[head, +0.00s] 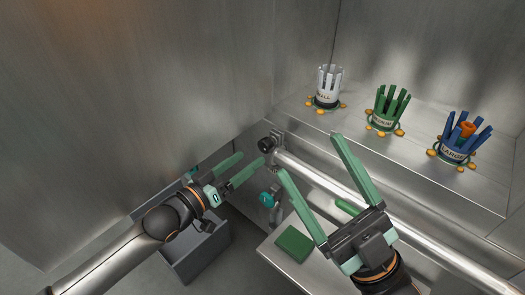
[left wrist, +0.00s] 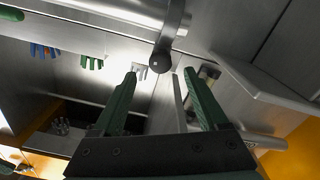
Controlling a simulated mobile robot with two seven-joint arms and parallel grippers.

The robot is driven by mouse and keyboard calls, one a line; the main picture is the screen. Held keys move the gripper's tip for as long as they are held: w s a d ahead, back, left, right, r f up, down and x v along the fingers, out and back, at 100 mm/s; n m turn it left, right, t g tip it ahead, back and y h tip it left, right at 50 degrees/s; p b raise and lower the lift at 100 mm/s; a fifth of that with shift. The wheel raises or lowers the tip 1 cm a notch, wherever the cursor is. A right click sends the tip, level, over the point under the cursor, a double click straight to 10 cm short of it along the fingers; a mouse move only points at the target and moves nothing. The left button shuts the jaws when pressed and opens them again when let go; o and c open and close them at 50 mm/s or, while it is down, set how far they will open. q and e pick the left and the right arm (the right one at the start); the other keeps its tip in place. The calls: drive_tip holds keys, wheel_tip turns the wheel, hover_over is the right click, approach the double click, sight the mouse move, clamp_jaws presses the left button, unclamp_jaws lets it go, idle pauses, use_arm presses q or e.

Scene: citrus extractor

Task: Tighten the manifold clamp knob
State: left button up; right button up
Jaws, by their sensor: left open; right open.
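A black round knob (head: 266,145) sits on a bracket at the upper left end of a steel pipe (head: 330,180), near the wall corner. In the left wrist view a black ball-like knob (left wrist: 161,62) on a metal arm lies just past the fingertips. I cannot tell for sure that it is the clamp knob. My left gripper (head: 251,164) is open and empty, its green fingers just below and left of the black knob and apart from it. It also shows in the left wrist view (left wrist: 159,75). My right gripper (head: 311,156) is open and empty in front of the pipe.
A teal round part (head: 267,199) sits below the pipe's left end. White, green and blue pronged cups (head: 326,88) (head: 387,108) (head: 461,143) stand on the shelf. A green block (head: 295,243) lies on a metal plate. A grey bin (head: 197,256) is below my left arm.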

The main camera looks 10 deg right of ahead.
sight(262, 148)
use_arm(q)
drive_tip(key=b+x, duration=0.2)
drive_tip(key=x, duration=0.5)
use_arm(e)
wheel_tip(262, 148, down, 3)
drive_tip(key=shift+w+a+f, duration=0.15)
drive_tip(key=shift+f, duration=0.05)
use_arm(q)
clamp_jaws()
use_arm(e)
drive_tip(key=shift+g, duration=0.3)
